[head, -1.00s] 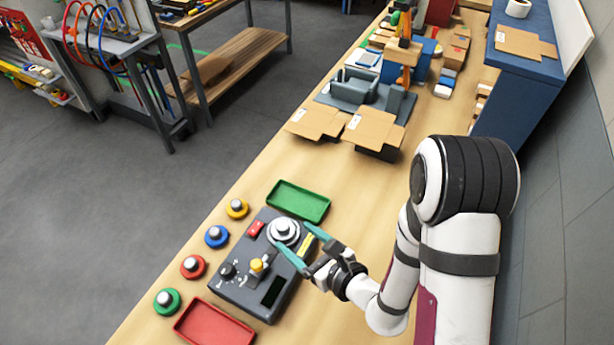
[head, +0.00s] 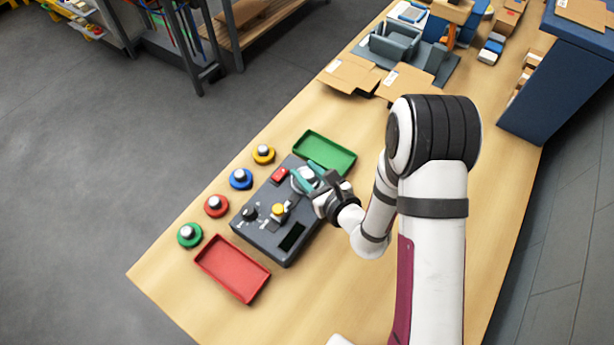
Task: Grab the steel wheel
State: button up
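The steel wheel (head: 306,178) is a round silver disc near the upper right end of a dark grey control box (head: 262,236) on the wooden bench. My gripper (head: 306,173) is at the wheel, reaching in from the right. Its two teal fingers are a little apart and lie over the wheel, with part of the silver disc showing between and beside them. The fingers and wrist hide part of the wheel. I cannot tell whether the fingers press on it.
The box also carries a red button (head: 280,175), a yellow knob (head: 278,209) and a black knob (head: 249,213). A green tray (head: 325,153) and a red tray (head: 232,270) flank it. Several coloured round knobs line its left side. Open cartons (head: 352,75) stand farther back.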

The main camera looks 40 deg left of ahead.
jog(key=shift+s+f, duration=0.1)
jog(key=shift+f, duration=0.05)
jog(key=shift+c, duration=1.1)
jog(key=shift+d, duration=0.1)
grip_shut()
jog(key=shift+s+f, duration=0.1)
